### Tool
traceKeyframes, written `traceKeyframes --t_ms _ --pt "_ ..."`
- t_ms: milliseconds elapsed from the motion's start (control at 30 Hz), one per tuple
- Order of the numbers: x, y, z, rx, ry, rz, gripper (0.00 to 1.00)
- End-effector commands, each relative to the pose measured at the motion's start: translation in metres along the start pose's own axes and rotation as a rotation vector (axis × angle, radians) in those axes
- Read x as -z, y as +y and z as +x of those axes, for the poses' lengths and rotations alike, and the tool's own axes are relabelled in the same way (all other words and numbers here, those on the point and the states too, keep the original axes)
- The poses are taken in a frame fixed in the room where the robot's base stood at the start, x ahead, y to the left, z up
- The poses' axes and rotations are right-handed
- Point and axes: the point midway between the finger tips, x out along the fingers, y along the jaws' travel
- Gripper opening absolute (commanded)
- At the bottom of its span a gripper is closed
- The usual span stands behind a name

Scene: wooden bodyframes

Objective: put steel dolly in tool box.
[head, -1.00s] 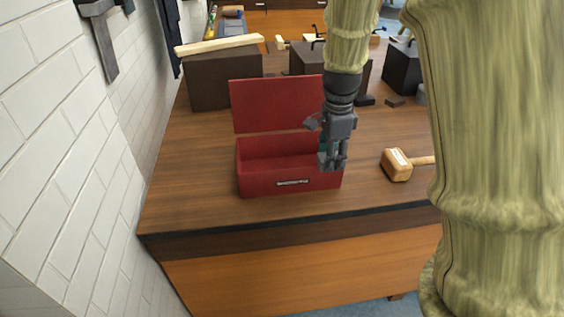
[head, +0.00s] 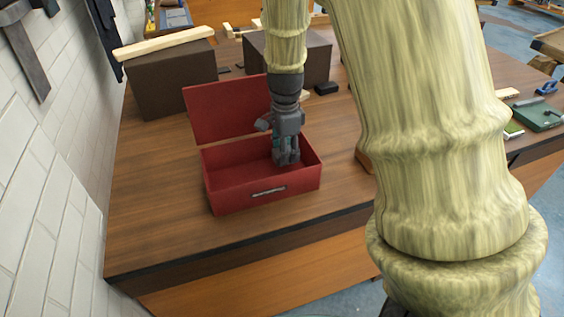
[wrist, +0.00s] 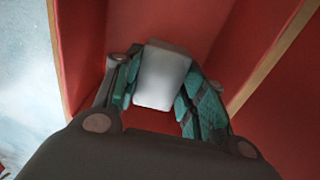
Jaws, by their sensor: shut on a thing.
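The red tool box (head: 232,201) stands on the wooden bench with its lid raised at the back. My gripper (head: 286,160) points down into the right part of the box opening. In the wrist view, my gripper (wrist: 160,95) is shut on the steel dolly (wrist: 163,75), a pale grey block between its teal finger pads. Red walls of the tool box (wrist: 275,125) surround it there. The dolly is hidden by the fingers in the head view. I cannot tell whether it touches the box floor.
Dark blocks (head: 172,82) stand behind the box, one with a pale wooden bar (head: 165,44) on top. A wooden mallet (head: 363,158) is mostly hidden behind my arm. The bench top (head: 150,210) is clear left of the box. A white brick wall (head: 50,170) is at the left.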

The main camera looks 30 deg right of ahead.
Motion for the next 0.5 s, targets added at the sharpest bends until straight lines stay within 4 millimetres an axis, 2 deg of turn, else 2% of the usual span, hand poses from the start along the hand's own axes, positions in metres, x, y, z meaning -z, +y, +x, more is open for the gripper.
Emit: traceKeyframes --t_ms 267,500 --pt "-0.001 -0.001 0.011 0.001 0.000 -0.001 0.00" --pt "-0.001 -0.001 0.034 -0.001 -0.001 -0.001 0.00"
